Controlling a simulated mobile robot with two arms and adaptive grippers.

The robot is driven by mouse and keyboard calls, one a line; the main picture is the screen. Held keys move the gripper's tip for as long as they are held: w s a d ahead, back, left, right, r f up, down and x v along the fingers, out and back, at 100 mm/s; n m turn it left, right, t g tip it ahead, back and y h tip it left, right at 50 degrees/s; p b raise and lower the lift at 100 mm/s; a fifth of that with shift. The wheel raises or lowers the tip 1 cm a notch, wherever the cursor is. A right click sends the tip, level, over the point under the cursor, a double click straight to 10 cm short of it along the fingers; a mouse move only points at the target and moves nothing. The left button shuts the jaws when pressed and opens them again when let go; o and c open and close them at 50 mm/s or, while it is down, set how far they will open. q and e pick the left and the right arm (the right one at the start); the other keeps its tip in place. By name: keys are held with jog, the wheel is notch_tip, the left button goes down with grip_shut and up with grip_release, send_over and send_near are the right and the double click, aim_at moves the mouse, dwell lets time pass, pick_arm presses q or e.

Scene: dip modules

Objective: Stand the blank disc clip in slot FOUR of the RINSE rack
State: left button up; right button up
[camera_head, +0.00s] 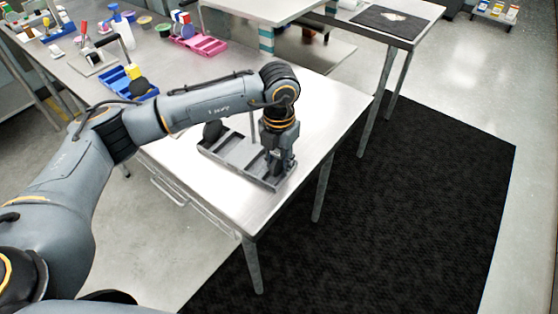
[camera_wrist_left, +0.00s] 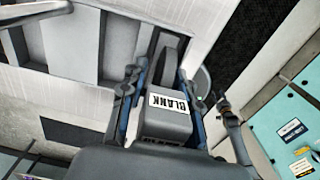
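The blank disc clip (camera_wrist_left: 168,122) is a grey block with a white BLANK label, seen in the left wrist view between the fingers of my left gripper (camera_wrist_left: 158,88). The fingers close on both sides of it. In the head view my left gripper (camera_head: 278,162) points down over the right end of a grey rack (camera_head: 222,157) on the metal table; the arm hides part of that end. I cannot read the rack's name or slot labels, nor tell whether the clip touches the rack. Rack compartments (camera_wrist_left: 72,45) also show at upper left in the wrist view. My right gripper is not in view.
A dark round piece (camera_head: 213,130) stands at the grey rack's left end. A blue rack (camera_head: 112,82) and a pink rack (camera_head: 205,45) stand farther back, among bottles and small tools. The tabletop (camera_head: 335,100) right of the rack is clear up to its edge.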

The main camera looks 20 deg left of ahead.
pick_arm(q)
jog(key=shift+r, duration=0.35)
notch_tip(320, 180, up, 11)
jog(key=b, duration=0.2)
jog(key=shift+f+b, duration=0.1)
jog(key=shift+b, duration=0.3)
jog(key=shift+r, duration=0.35)
